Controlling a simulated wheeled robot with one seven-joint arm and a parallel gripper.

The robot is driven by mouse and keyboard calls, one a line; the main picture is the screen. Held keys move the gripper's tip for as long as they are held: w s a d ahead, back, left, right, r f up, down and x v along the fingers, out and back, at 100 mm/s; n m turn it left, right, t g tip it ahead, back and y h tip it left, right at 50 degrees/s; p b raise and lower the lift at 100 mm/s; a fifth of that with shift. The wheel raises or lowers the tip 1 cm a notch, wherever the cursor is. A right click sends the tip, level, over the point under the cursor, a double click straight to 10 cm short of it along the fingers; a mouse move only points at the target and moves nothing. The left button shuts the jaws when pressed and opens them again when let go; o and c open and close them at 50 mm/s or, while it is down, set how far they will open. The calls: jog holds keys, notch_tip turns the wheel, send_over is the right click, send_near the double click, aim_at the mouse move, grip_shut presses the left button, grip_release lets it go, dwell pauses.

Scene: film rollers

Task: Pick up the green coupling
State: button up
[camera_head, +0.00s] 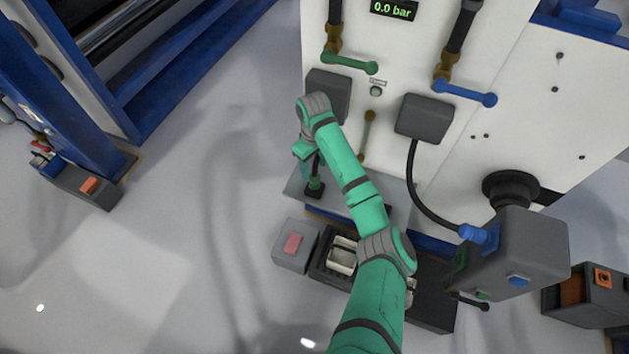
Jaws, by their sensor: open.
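The green coupling (315,187) stands on a grey shelf (297,184) at the front of the white panel. It is small, with a dark base, and a dark hose or stem rises from it behind my arm. My gripper (304,153) is above the coupling and slightly to its left, with a gap between them. It is open and looks empty, though its fingers are small and hard to make out.
A blue coupling (480,234) on a black hose meets a large grey box (515,265) at right. Grey boxes (328,95) (424,118), a green lever (350,63) and a blue lever (466,93) project from the panel. A dark tray (432,300) lies below.

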aim_at(315, 174)
jog(key=shift+d+f, duration=0.1)
jog(key=shift+f, duration=3.6)
jog(key=c, duration=1.3)
